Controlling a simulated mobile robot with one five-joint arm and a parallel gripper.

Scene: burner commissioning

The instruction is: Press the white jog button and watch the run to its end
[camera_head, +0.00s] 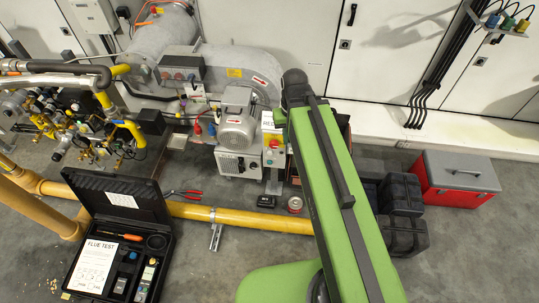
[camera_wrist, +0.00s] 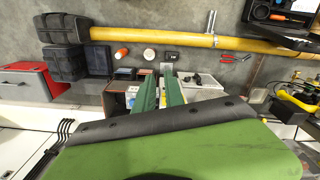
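The jog button is too small to make out. A small control station (camera_head: 273,155) with a red button on a yellow face stands beside the grey burner motor (camera_head: 237,130). A white control box (camera_head: 229,162) sits left of it and also shows in the wrist view (camera_wrist: 212,92). My gripper's two green fingers (camera_wrist: 161,94) show in the wrist view with a narrow gap between them and nothing seen held. They point toward the grey post (camera_wrist: 167,70) and hide part of the equipment. In the head view my green arm reaches up beside the station, and the fingers are not clearly seen.
A yellow floor pipe (camera_head: 255,222) crosses in front of the burner. An open black case (camera_head: 90,180) labelled flue test, red pliers (camera_head: 187,194) and a can (camera_head: 295,204) lie nearby. Black cases (camera_head: 403,235) and a red toolbox (camera_head: 457,180) stand at right.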

